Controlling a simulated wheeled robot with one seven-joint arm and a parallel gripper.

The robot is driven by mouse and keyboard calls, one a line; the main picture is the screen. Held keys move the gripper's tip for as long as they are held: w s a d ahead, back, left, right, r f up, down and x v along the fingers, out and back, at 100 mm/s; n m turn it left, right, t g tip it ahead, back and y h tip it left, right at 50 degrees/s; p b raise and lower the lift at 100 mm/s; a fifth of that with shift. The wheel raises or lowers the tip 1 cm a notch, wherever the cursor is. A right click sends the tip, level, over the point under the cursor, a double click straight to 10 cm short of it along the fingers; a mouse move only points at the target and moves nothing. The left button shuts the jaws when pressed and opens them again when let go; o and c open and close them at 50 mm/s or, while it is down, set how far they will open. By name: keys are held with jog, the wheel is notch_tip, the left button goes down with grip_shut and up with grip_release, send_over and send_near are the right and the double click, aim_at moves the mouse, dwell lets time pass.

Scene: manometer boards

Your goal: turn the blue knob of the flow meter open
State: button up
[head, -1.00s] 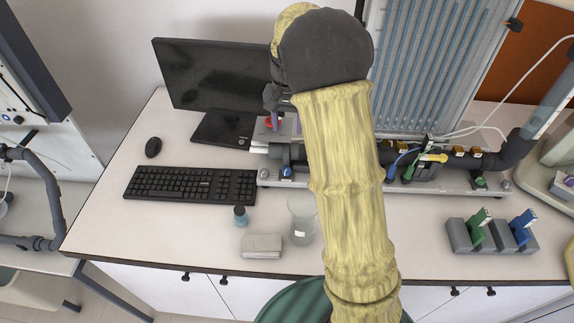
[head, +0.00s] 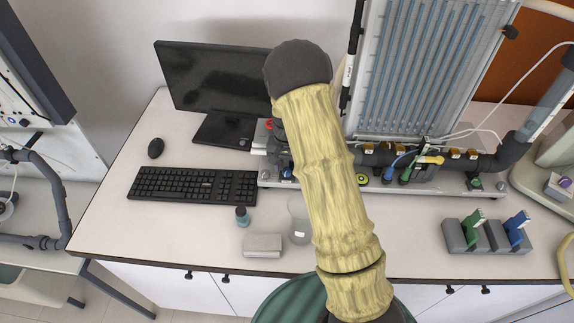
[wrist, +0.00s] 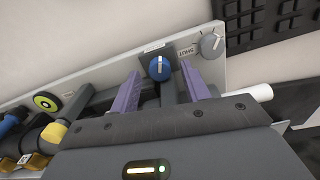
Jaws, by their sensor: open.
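The blue knob (wrist: 159,68) with a white marker line sits on a dark block of the flow meter rig in the wrist view. It shows as a small blue spot (head: 287,173) just left of my arm in the head view. My gripper (wrist: 160,73) is open, with one purple finger on each side of the knob. I cannot tell whether either finger touches it. In the head view my arm hides the gripper and part of the rig.
A grey dial (wrist: 211,46) is close to the right finger. Yellow (wrist: 54,132) and green-yellow (wrist: 45,101) fittings lie to the left. The manometer board (head: 425,70) rises behind.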

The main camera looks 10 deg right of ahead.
jog(key=shift+f, duration=0.4)
jog(key=c, duration=1)
jog(key=shift+f+n+b, duration=0.1)
jog(key=shift+n+b, duration=0.4)
jog(key=shift+n, duration=0.2)
jog(key=n, duration=0.3)
jog(key=shift+b, duration=0.4)
jog(key=o, duration=1)
